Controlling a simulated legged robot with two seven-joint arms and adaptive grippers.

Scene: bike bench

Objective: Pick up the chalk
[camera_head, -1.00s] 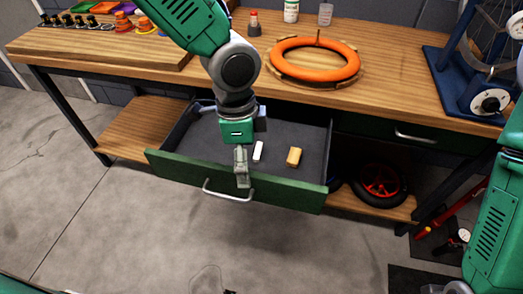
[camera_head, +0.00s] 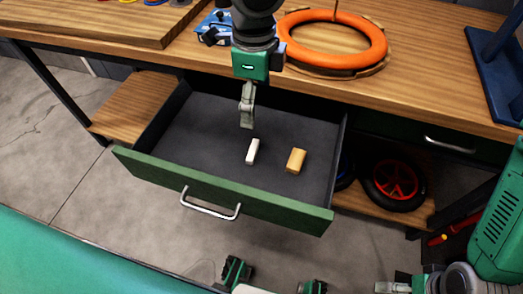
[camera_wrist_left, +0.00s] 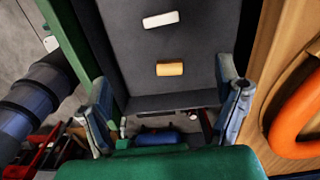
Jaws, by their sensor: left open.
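The white chalk (camera_head: 252,151) lies on the dark floor of the open drawer (camera_head: 205,135). It also shows at the top of the left wrist view (camera_wrist_left: 160,20). My left gripper (camera_head: 247,115) points down over the drawer, just behind the chalk in the head view, and is not touching it. Its two fingers stand wide apart with nothing between them in the left wrist view (camera_wrist_left: 168,115). My right gripper (camera_head: 392,287) shows only in part at the bottom edge, and its jaws cannot be made out.
A tan block (camera_head: 296,160) lies in the drawer to the right of the chalk. The drawer front (camera_head: 225,190) has a metal handle. The bench top (camera_head: 405,90) overhangs the drawer's back and carries an orange ring (camera_head: 345,58). A red-rimmed wheel (camera_head: 395,180) sits on the shelf at right.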

